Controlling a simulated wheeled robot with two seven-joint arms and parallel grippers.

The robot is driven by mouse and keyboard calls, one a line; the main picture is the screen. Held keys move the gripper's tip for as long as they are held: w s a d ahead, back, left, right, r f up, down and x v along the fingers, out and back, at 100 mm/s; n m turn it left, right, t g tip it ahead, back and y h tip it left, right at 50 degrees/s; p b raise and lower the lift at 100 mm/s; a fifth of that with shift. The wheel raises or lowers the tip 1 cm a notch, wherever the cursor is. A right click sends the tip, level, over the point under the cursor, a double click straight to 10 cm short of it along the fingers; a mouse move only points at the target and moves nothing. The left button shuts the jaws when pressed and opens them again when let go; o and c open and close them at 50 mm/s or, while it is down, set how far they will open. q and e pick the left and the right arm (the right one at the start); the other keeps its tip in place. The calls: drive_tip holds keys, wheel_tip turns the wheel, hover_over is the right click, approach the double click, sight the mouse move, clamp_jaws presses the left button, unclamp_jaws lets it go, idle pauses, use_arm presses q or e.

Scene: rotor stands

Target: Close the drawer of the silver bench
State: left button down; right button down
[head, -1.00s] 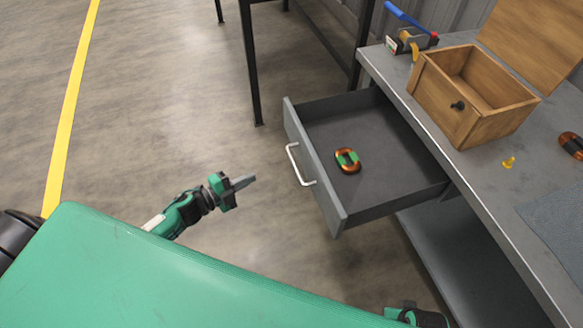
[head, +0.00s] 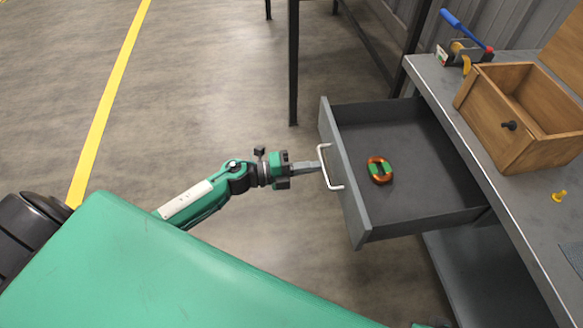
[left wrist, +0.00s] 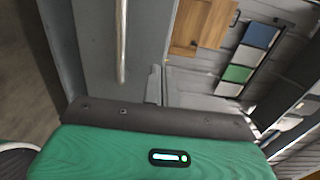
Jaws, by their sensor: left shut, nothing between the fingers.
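The grey drawer (head: 344,180) of the silver bench (head: 450,112) is pulled well out. A pale bar handle (head: 325,168) is on its front. An orange and green ring-shaped part (head: 379,171) lies inside the drawer. My left gripper (head: 318,167) is shut and empty, its fingertips at the handle; I cannot tell whether they touch it. In the left wrist view the handle (left wrist: 121,40) and drawer front (left wrist: 90,60) stand close ahead. At the bottom edge of the head view, a small dark and green piece may be my right arm; its fingers do not show.
On the bench top stand an open wooden box (head: 510,118), a blue-handled tape dispenser (head: 464,50) and a small yellow piece (head: 559,196). A dark metal frame leg (head: 293,70) stands behind the drawer.

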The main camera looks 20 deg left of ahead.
sight(342, 163)
use_arm(q)
drive_tip(key=x, duration=0.5)
drive_tip(key=shift+w+d, duration=0.1)
drive_tip(key=shift+d, duration=0.05)
drive_tip(key=shift+d, duration=0.1)
